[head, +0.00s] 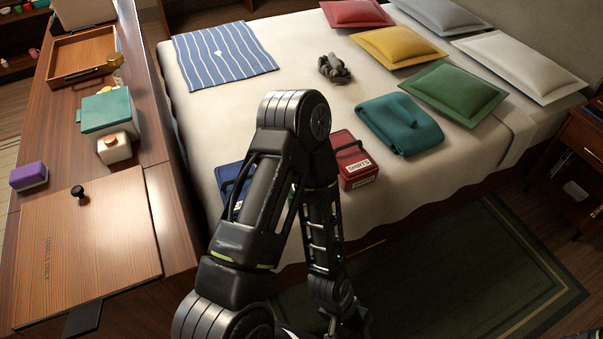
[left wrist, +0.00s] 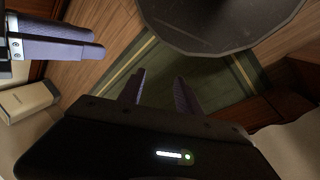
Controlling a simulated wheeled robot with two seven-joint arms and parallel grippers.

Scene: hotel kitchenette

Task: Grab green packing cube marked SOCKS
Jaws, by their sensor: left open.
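I cannot make out a green packing cube marked SOCKS in either view; part of the bed is hidden behind my arm in the head view. A red packing cube (head: 352,160) with a white SHIRTS label sits on the bed's near edge, right of my arm. A blue packing cube (head: 226,178) sits left of my arm, partly covered by it. In the left wrist view my left gripper (left wrist: 160,92) is open and empty above the floor and the green rug. Another gripper, apparently my right (left wrist: 98,42), shows side-on at upper left; its opening is unclear.
The bed (head: 285,105) holds a teal folded blanket (head: 400,122), a striped cloth (head: 222,54), a dark grey bundle (head: 334,68) and several pillows. A wooden counter (head: 150,125) at left carries a teal-topped box (head: 104,108) and a tray (head: 82,52). A dark green rug (head: 470,270) lies on the floor.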

